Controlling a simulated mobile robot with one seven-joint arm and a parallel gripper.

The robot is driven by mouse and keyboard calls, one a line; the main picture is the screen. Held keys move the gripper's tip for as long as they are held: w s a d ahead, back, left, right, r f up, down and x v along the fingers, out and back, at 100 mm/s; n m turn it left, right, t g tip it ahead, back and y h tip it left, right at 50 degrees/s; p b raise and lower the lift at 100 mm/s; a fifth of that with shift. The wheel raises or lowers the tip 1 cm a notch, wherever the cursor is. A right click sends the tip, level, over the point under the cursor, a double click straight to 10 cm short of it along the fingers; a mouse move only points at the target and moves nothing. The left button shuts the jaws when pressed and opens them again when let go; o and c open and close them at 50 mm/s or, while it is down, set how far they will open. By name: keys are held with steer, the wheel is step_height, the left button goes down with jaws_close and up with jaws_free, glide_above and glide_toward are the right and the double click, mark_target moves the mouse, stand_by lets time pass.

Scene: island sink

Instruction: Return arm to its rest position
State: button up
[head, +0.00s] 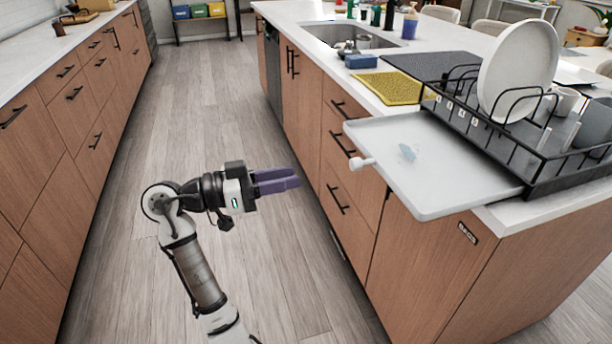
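My gripper (277,181) shows in the head view with its purple fingers pointing right, in the air over the floor between the two counters. The two fingers lie close together, with a thin dark line between them, and I see nothing held. My arm rises from the bottom of the picture, bends at the elbow on the left and runs right to the gripper. The gripper is left of the island's drawer fronts and apart from them.
A white tray (450,190) overhangs the island edge, with a pale blue patch on it. Behind it stands a black dish rack (530,165) with a white plate (518,70). A yellow mat (392,88) and sink (350,36) lie farther back. The aisle floor (215,100) is clear.

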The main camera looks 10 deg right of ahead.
steer(key=shift+a, duration=0.4)
